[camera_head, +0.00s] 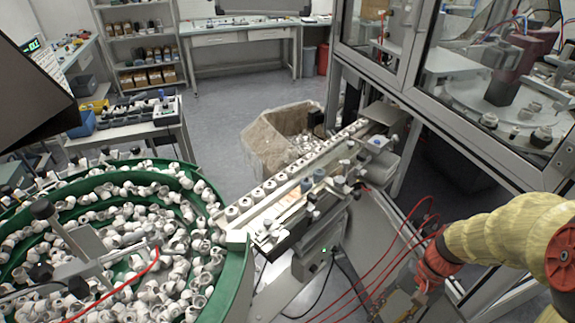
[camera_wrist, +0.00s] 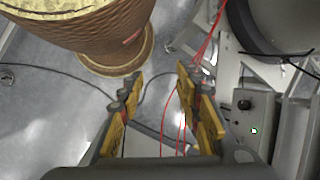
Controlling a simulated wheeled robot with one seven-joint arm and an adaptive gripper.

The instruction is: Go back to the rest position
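My gripper (camera_wrist: 157,86) shows in the wrist view with its two yellow-and-grey fingers apart and nothing between them. Bare grey floor and thin red hoses show beyond the fingertips. In the head view my yellow arm comes in at the lower right, and its end is low near the bottom edge, beside the conveyor's stand. The head view does not show the fingers clearly.
A green bowl feeder (camera_head: 238,270) full of white caps fills the lower left. A conveyor (camera_head: 290,190) carries caps toward a glazed machine cell (camera_head: 470,90). Red hoses (camera_head: 375,265) hang near my arm. A control box (camera_wrist: 248,115) with a green light is right of my fingers. A bin (camera_head: 262,145) stands behind the conveyor.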

